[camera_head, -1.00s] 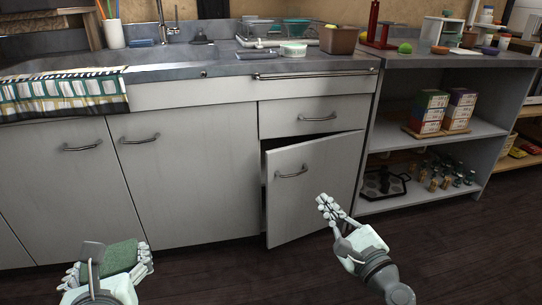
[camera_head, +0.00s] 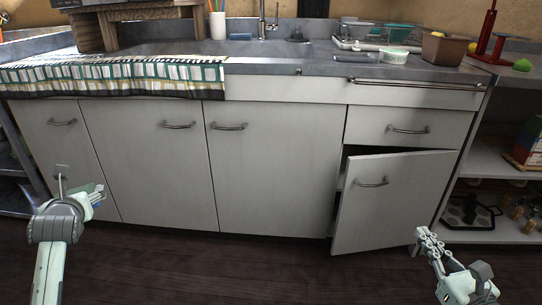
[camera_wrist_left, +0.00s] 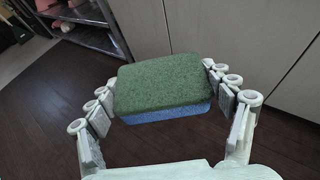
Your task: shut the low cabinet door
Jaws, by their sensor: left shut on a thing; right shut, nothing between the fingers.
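The low cabinet door (camera_head: 388,205) stands partly open under the drawer at the right end of the cabinet row. It has a bar handle (camera_head: 372,183), and a dark gap shows along its top and left edge. My right gripper (camera_head: 425,240) is shut and empty, low in front of the door's lower right edge; I cannot tell whether it touches. My left gripper (camera_head: 85,197) is at the left, in front of the closed doors. In the left wrist view it is shut on a green and blue sponge (camera_wrist_left: 165,85).
A long handle bar (camera_head: 415,84) runs along the counter's front edge. An open shelf (camera_head: 490,165) with a dark tray (camera_head: 470,212) and small bottles stands to the right. A checked cloth (camera_head: 110,75) hangs over the counter at the left. The dark floor in front is clear.

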